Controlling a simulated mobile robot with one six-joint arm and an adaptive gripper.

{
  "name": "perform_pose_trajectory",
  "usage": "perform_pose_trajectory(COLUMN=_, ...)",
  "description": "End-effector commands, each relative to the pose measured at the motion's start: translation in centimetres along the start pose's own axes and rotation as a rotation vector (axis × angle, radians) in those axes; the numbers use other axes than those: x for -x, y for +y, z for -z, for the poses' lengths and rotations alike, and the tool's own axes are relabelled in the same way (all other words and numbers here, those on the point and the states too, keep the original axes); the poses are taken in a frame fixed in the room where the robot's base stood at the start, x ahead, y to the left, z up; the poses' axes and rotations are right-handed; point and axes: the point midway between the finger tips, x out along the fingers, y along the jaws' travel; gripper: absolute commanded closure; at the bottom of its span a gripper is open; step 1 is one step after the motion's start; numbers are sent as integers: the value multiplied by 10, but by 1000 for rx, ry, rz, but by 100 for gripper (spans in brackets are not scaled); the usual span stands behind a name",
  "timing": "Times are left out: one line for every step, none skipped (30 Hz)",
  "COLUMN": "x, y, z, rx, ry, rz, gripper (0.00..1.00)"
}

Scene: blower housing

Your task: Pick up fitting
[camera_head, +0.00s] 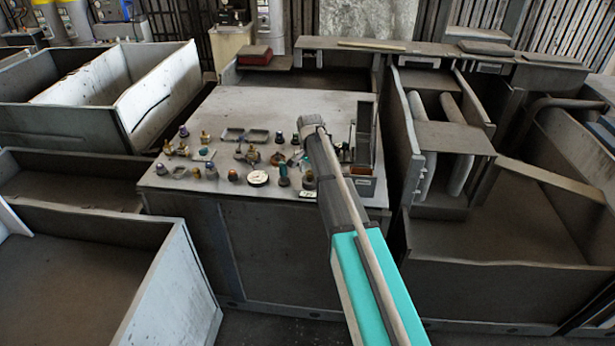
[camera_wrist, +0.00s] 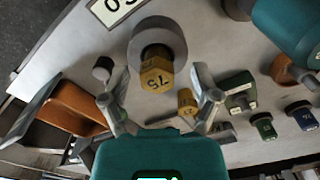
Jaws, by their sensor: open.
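Several fittings stand on a grey worktable (camera_head: 300,103). In the wrist view a yellow hex fitting marked 75 (camera_wrist: 157,72), with a round grey collar (camera_wrist: 160,34), lies just ahead of my gripper (camera_wrist: 160,97). My gripper is open, with one finger on either side below this fitting, and nothing is held between the tips. A smaller yellow piece (camera_wrist: 187,101) is beside the right finger. In the head view brass fittings (camera_head: 252,155) stand left of my arm. My fingertips cannot be made out there, and my arm hides part of the table.
A green block (camera_wrist: 238,88) and a large teal cylinder (camera_wrist: 285,28) lie to the right in the wrist view. An orange-brown bin (camera_wrist: 75,105) is at left. In the head view, an upright grey holder (camera_head: 363,135) stands right of my arm. The table's back is mostly clear.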

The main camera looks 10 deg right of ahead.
Motion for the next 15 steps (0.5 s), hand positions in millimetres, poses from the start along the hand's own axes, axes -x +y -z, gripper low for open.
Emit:
perform_pose_trajectory(x=0, y=0, z=0, rx=0, ry=0, rz=0, gripper=21)
perform_pose_trajectory(x=0, y=0, z=0, rx=0, ry=0, rz=0, gripper=21)
perform_pose_trajectory(x=0, y=0, z=0, rx=0, ry=0, rz=0, gripper=21)
perform_pose_trajectory(x=0, y=0, z=0, rx=0, ry=0, rz=0, gripper=21)
perform_pose_trajectory(x=0, y=0, z=0, rx=0, ry=0, rz=0, gripper=21)
perform_pose_trajectory(x=0, y=0, z=0, rx=0, ry=0, rz=0, gripper=21)
perform_pose_trajectory(x=0, y=0, z=0, rx=0, ry=0, rz=0, gripper=21)
perform_pose_trajectory(x=0, y=0, z=0, rx=0, ry=0, rz=0, gripper=21)
perform_pose_trajectory(x=0, y=0, z=0, rx=0, ry=0, rz=0, gripper=23)
perform_pose_trajectory(x=0, y=0, z=0, rx=0, ry=0, rz=0, gripper=28)
perform_pose_trajectory(x=0, y=0, z=0, rx=0, ry=0, rz=0, gripper=34)
perform_pose_trajectory(x=0, y=0, z=0, rx=0, ry=0, rz=0, gripper=41)
perform_pose_trajectory(x=0, y=0, z=0, rx=0, ry=0, rz=0, gripper=47)
perform_pose_trajectory(x=0, y=0, z=0, rx=0, ry=0, rz=0, gripper=52)
perform_pose_trajectory(x=0, y=0, z=0, rx=0, ry=0, rz=0, gripper=60)
